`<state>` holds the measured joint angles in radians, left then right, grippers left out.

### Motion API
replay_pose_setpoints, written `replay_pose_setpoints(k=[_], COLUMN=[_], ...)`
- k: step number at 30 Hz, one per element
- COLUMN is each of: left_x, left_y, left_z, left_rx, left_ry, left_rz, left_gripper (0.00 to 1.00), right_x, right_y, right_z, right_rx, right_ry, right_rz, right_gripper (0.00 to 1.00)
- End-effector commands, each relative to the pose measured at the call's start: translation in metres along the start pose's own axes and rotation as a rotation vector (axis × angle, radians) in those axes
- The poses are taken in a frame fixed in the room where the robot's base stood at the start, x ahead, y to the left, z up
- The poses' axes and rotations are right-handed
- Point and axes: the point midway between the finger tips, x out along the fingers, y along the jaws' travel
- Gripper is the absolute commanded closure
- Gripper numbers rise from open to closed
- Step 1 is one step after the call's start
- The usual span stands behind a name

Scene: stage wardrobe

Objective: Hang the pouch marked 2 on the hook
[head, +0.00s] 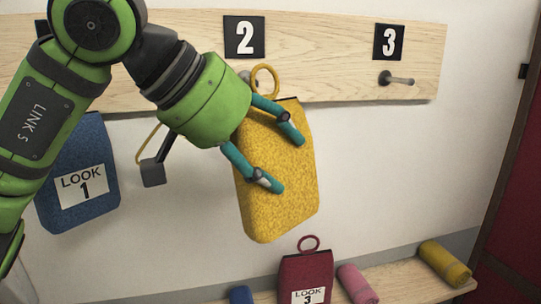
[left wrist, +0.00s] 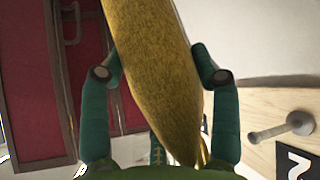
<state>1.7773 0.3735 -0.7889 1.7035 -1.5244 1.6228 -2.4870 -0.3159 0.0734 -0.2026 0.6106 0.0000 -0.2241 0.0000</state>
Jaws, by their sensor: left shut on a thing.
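A yellow pouch (head: 277,185) hangs tilted in my left gripper (head: 286,166), one finger on each side of it. The gripper is shut on its body. No number shows on this pouch. Its yellow ring (head: 265,80) stands up from its top, just right of the hook (head: 244,76) under the 2 sign (head: 244,37). In the left wrist view the pouch (left wrist: 158,75) fills the space between the fingers (left wrist: 157,75). My right gripper is out of view.
A blue pouch marked 1 (head: 88,155) hangs at the left. The hook under sign 3 (head: 395,79) is empty. Below, a bench (head: 400,277) holds a red pouch marked 3 (head: 305,276), a pink roll (head: 357,284) and a yellow roll (head: 444,263).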

Motion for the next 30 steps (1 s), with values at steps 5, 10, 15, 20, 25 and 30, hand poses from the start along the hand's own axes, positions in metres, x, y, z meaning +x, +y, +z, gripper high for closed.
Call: replay_pose_setpoints(k=[5, 10, 15, 20, 25, 30], left_x=[0.003, 0.006, 0.009, 0.011, 0.014, 0.017], left_y=[-0.01, -0.019, -0.028, -0.036, -0.044, -0.053], left_z=[-0.005, -0.01, -0.014, -0.018, -0.022, -0.027], left_rx=[-0.002, -0.002, -0.003, -0.003, -0.002, -0.002], left_ry=[0.001, 0.001, 0.002, 0.001, 0.001, 0.001], left_rz=[-0.002, -0.001, -0.002, -0.001, -0.001, -0.001], left_gripper=[0.76, 0.76, 0.76, 0.76, 0.76, 0.76], right_x=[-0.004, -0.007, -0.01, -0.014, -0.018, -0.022], right_y=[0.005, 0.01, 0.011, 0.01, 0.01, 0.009], right_z=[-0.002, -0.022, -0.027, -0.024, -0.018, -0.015], right_rx=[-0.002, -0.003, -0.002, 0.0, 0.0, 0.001], right_ry=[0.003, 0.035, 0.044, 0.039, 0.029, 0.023], right_rz=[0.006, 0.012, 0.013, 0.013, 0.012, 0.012], right_gripper=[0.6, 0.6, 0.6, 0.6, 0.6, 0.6])
